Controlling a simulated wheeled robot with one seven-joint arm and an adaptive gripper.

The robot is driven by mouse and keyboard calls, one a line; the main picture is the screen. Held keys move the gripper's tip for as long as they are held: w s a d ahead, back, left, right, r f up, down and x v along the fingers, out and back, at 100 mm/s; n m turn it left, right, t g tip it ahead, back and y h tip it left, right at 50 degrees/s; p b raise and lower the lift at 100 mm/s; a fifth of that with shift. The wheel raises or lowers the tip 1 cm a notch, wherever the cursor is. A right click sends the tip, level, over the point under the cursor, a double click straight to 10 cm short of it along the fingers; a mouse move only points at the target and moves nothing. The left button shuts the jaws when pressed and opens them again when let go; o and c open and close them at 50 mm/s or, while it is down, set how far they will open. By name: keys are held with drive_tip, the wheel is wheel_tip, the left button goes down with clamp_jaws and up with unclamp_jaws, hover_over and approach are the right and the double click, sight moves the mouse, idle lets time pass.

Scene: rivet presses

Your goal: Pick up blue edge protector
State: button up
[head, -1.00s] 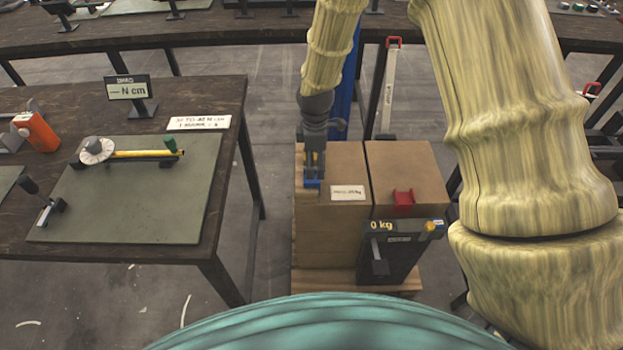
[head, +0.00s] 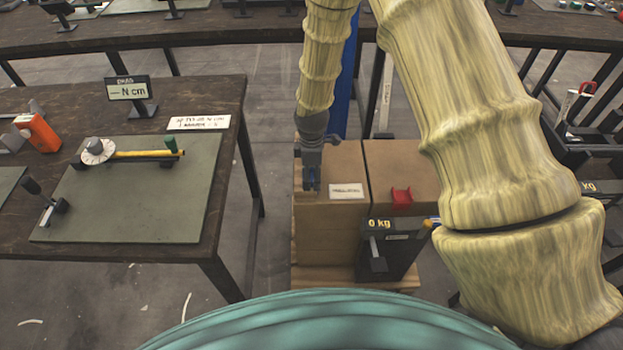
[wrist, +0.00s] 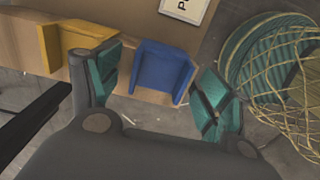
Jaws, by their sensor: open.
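The blue edge protector (wrist: 162,68) sits on the edge of a cardboard box (wrist: 150,22) in the wrist view. My gripper (wrist: 158,72) is open, with one teal-padded finger on each side of the protector. It looks empty, and I cannot tell whether a pad touches the protector. In the head view my gripper (head: 311,186) points down over the left carton (head: 335,215) and mostly covers the blue protector.
A yellow edge protector (wrist: 66,45) is close beside the left finger. A red edge protector (head: 401,197) sits on the right carton (head: 415,163). A dark "0 kg" unit (head: 395,250) stands in front. A workbench (head: 232,120) is to the left.

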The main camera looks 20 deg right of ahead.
drive_tip(key=c, duration=1.1)
drive_tip(key=shift+r, duration=0.15)
